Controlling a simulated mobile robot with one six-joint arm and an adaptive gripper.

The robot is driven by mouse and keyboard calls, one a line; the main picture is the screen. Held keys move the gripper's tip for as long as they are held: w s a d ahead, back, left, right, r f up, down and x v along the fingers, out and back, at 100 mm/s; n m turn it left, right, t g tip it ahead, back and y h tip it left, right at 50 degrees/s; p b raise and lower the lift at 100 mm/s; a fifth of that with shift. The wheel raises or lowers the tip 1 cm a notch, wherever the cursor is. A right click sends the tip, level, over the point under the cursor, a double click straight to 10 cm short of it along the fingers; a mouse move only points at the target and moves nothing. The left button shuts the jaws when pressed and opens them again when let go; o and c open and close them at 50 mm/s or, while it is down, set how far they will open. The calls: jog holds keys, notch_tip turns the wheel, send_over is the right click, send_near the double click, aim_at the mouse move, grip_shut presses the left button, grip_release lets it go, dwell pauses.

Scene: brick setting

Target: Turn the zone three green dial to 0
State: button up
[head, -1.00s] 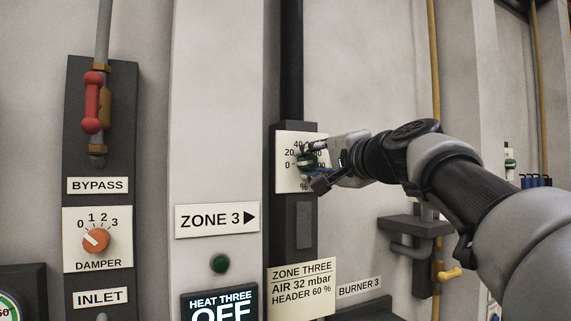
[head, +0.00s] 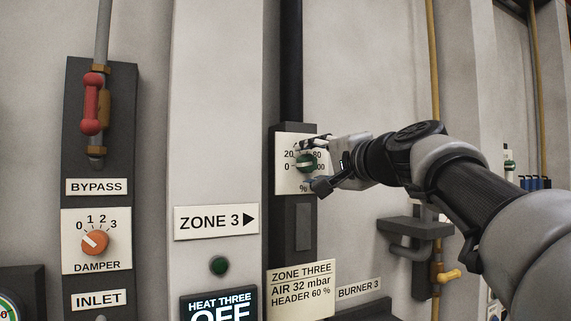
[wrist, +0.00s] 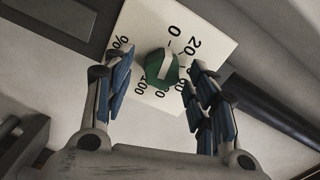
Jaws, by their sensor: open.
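The zone three green dial (head: 306,162) sits on a white scale plate (head: 283,181) marked from 0 to 100 %. It also shows in the wrist view (wrist: 160,69). A white stripe crosses the dial, roughly level in the head view. Its one end faces the 0 mark, though I cannot tell which end is the pointer. My gripper (head: 311,167) is open in front of the plate, one finger above the dial and one below. In the wrist view the blue-padded fingers stand either side of the dial with gaps. My fingers hide part of the scale in the head view.
An orange damper dial (head: 95,242) and a red bypass handle (head: 92,103) are on the left. A green button (head: 218,265) sits under the ZONE 3 sign (head: 216,222). A dark bracket (head: 412,229) and a yellow pipe (head: 435,60) stand right of the plate.

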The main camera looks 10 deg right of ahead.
jog(key=v, duration=0.7)
jog(key=shift+r, duration=0.1)
jog(key=s+a+f+n+g, duration=0.2)
jog(key=s+a+f, duration=0.1)
jog(key=f, duration=0.5)
jog(key=s+a+f+n+g, duration=0.1)
jog(key=s+a+f+g, duration=0.15)
jog(key=f, duration=0.55)
jog(key=s+d+f+n+g+h, duration=0.1)
jog(key=s+f+n+g, duration=0.3)
jog(key=s+f, duration=0.8)
jog(key=s+d+f+n+g+h, duration=0.2)
jog(key=s+f+n+g+h, duration=0.2)
jog(key=s+f, duration=0.8)
notch_tip(320, 180, down, 7)
jog(key=shift+f+h, duration=0.2)
jog(key=shift+h, duration=0.1)
